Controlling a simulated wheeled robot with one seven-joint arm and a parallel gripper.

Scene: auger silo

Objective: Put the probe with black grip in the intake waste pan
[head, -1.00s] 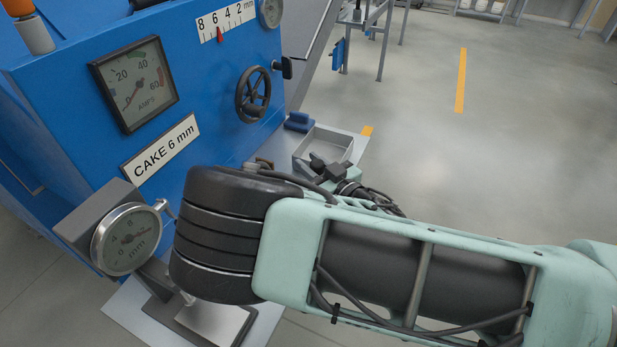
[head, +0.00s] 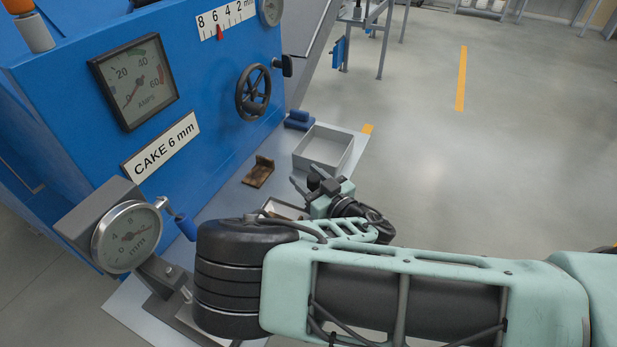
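I cannot make out a probe with a black grip; my arm covers part of the bench. A grey open-topped pan (head: 345,157), which may be the intake waste pan, stands at the bench's far right end and looks empty. My gripper (head: 305,180) is just in front of the pan, on the near side of its rim. Its two dark fingers look spread apart, with nothing seen between them.
A brown wooden block (head: 258,172) lies left of the pan. A small tray (head: 283,209) is partly hidden beside my gripper. Blue blocks (head: 298,120) sit behind the pan. A dial gauge (head: 126,238) and a blue-handled tool (head: 183,226) stand at left.

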